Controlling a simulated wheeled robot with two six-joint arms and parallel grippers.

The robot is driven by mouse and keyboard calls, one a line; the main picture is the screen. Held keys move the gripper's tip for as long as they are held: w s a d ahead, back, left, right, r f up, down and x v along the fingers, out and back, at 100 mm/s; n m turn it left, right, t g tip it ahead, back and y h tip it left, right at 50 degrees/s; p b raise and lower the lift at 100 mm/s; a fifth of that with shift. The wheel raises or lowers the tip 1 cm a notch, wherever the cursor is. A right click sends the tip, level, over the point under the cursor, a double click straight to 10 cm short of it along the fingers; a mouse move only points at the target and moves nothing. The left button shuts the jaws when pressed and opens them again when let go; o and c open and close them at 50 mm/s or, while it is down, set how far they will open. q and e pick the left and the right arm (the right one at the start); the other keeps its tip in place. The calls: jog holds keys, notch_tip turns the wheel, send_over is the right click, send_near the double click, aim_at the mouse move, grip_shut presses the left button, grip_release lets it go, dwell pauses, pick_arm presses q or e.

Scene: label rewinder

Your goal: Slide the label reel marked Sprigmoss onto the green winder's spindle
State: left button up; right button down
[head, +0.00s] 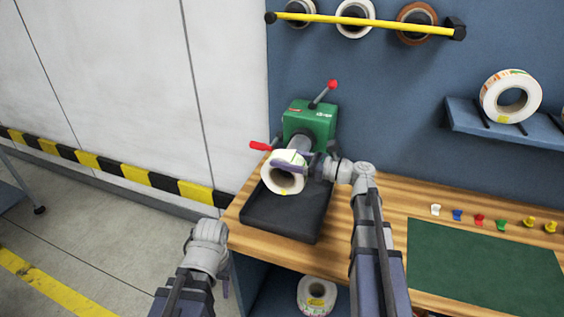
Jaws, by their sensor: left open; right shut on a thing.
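The green winder (309,117) stands on the wooden bench against the blue panel, with a red-knobbed lever on top and a red handle at its left. Its grey spindle (297,146) points toward me. A white label reel (283,183) with a small yellow mark is at the spindle's front end, hole facing me. I cannot read its name or tell whether the spindle is inside the hole. My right gripper (291,163) is shut on the reel's upper rim. My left gripper (225,284) is open and empty, low, left of the bench's front corner, partly hidden by its wrist.
A black tray (276,218) lies below the reel. Another reel (497,95) stands on the wall shelf, one (308,298) is under the bench, and several hang on the yellow bar (358,24). A green mat (480,265) and several small coloured pieces lie at right.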

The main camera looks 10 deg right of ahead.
aim_at(296, 145)
jog(key=shift+w+d, duration=0.95)
jog(key=shift+w, duration=0.45)
jog(key=shift+w+d, duration=0.9)
jog(key=shift+w, duration=0.45)
jog(key=shift+w+d, duration=0.95)
jog(key=shift+w, duration=0.45)
jog(key=shift+c, duration=0.2)
grip_release()
jog(key=shift+s+d+r, duration=0.1)
jog(key=shift+r, duration=0.05)
jog(key=shift+s+d+r+p, duration=0.35)
jog(key=shift+d+r+p, duration=0.2)
jog(key=shift+p, duration=0.1)
jog(key=d+r+p, duration=0.1)
jog(key=s+d, duration=0.1)
jog(key=s+d+r+p, duration=0.1)
jog(key=shift+s+d+r+p, duration=0.25)
jog(key=shift+r+p, duration=0.05)
